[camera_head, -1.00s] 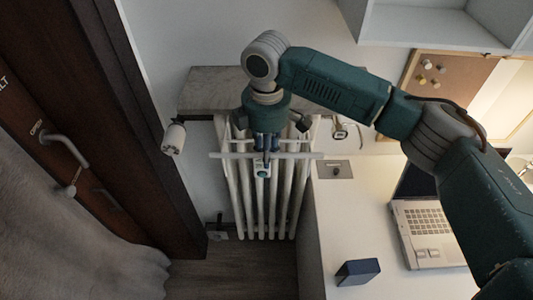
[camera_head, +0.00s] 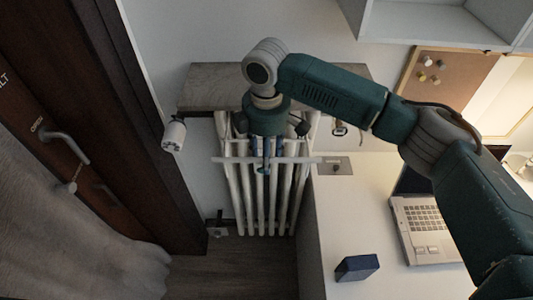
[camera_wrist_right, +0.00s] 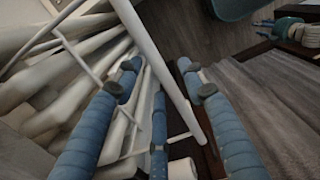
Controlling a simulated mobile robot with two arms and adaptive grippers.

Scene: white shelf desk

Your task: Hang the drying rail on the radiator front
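The white radiator (camera_head: 262,205) stands under a grey shelf in the head view. The white drying rail (camera_head: 300,160) lies level across the radiator's upper front. It also runs diagonally through the right wrist view (camera_wrist_right: 157,55). Whether its hooks are seated on the radiator is hard to tell. My right gripper (camera_head: 264,166) is in front of the radiator at the rail's middle. In the right wrist view its blue fingers (camera_wrist_right: 158,75) are spread, with the rail passing through the gap between them. What seems to be my left gripper (camera_wrist_right: 264,28) shows small at the top right; its state is unclear.
The grey shelf (camera_head: 212,92) overhangs the radiator, with a white valve knob (camera_head: 174,134) on the left. A desk (camera_head: 350,220) on the right holds a laptop (camera_head: 424,225) and a dark blue box (camera_head: 357,268). A dark door (camera_head: 70,140) and grey curtain (camera_head: 60,230) are at the left.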

